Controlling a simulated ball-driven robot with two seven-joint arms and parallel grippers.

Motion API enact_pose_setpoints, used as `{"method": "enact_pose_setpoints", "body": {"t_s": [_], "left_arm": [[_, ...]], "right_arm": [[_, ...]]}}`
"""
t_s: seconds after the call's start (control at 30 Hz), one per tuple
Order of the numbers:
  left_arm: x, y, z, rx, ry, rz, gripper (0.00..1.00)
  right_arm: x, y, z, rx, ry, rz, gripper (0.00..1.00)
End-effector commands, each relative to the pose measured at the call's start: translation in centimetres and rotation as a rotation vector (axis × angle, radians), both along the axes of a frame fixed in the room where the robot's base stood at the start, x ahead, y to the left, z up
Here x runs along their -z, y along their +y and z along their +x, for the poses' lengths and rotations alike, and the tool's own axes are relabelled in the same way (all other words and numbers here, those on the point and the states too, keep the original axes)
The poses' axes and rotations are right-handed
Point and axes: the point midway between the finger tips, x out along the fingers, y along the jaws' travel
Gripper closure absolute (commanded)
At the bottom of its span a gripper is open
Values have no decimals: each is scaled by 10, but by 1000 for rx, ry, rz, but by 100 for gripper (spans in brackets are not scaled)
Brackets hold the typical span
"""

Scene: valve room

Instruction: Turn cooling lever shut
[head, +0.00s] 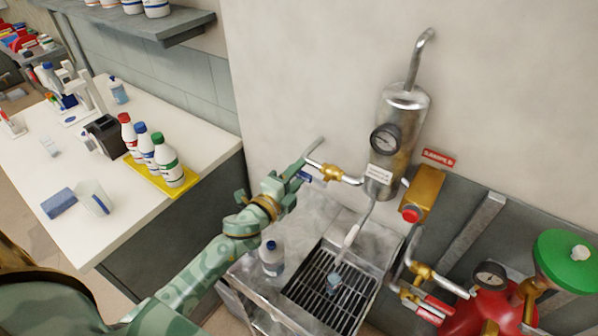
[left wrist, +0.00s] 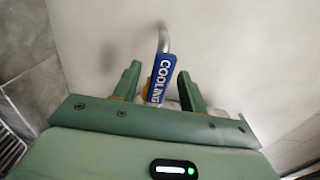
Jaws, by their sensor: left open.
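The cooling lever (left wrist: 160,80) has a blue sleeve lettered COOLING and shows between my left gripper's fingers in the left wrist view. In the head view only a small blue part of the lever (head: 305,176) shows beside the gripper, near a brass valve (head: 331,172) on a pipe to the steel cylinder. My left gripper (left wrist: 158,72) is open, with one green finger on each side of the lever and visible gaps. In the head view the left gripper (head: 298,170) reaches the valve from the lower left and hides part of it. My right gripper is not in view.
The steel cylinder (head: 397,140) with a gauge hangs on the wall right of the valve. Below is a metal sink with a grate (head: 330,287) and a bottle (head: 271,258). A red vessel (head: 487,306) stands at lower right. A white counter (head: 60,170) with bottles lies left.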

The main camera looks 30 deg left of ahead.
Motion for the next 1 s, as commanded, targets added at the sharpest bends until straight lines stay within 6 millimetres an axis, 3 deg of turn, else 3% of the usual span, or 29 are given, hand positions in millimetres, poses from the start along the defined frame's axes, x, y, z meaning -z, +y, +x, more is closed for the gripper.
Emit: {"method": "enact_pose_setpoints", "body": {"t_s": [0.13, 0.4, 0.57, 1.0], "left_arm": [[0, -1, 10, 0, 0, -1, 57], [0, -1, 11, 0, 0, -1, 57], [0, -1, 10, 0, 0, -1, 100], [-5, -1, 10, -1, -8, 67, 100]], "right_arm": [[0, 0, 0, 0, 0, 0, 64], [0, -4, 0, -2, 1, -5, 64], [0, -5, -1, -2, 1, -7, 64], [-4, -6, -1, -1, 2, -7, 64]]}}
